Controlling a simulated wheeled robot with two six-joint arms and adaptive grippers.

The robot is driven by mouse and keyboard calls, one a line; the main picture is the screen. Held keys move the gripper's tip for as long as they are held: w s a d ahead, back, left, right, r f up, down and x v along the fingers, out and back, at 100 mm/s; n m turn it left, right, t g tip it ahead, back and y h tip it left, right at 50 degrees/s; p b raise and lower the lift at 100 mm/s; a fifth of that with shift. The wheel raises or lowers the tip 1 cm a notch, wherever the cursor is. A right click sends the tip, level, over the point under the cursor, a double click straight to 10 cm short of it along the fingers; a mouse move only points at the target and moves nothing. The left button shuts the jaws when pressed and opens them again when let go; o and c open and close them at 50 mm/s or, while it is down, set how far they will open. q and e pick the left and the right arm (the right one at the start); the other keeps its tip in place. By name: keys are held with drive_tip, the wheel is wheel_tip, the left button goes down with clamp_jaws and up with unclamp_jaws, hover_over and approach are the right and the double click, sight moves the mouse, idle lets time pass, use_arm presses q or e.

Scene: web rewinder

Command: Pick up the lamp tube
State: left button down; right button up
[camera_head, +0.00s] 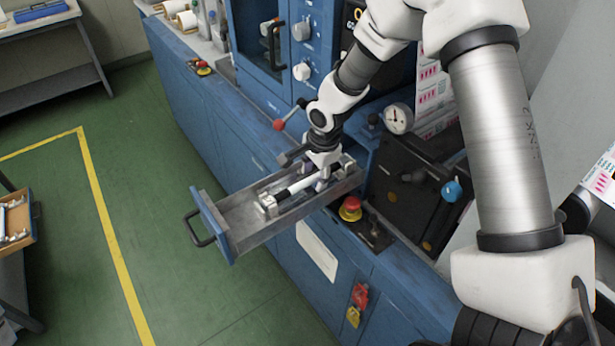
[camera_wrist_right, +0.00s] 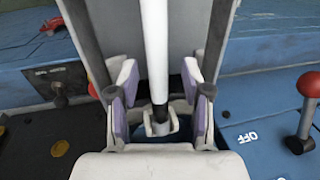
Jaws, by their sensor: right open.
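The lamp tube (camera_head: 302,184) is a slim white tube with dark ends, lying lengthwise in an open metal drawer (camera_head: 238,216). White end holders, one at the near end (camera_head: 268,203), carry it. My right gripper (camera_head: 322,180) is down in the drawer over the tube. In the right wrist view the tube (camera_wrist_right: 156,48) runs between the two open fingers of the gripper (camera_wrist_right: 160,88), with a gap on each side. The tube's dark end sits in a white forked holder (camera_wrist_right: 160,122). My left gripper is not in view.
The drawer sticks out from the blue machine (camera_head: 225,140). A red emergency button (camera_head: 350,208) sits right of the drawer, and a red-knobbed lever (camera_head: 279,124) stands behind it. A pressure gauge (camera_head: 398,118) is close to my arm. Green floor lies open at left.

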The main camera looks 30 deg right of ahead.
drive_tip(key=shift+s+r, duration=0.1)
drive_tip(key=shift+s+a, duration=0.1)
clamp_jaws()
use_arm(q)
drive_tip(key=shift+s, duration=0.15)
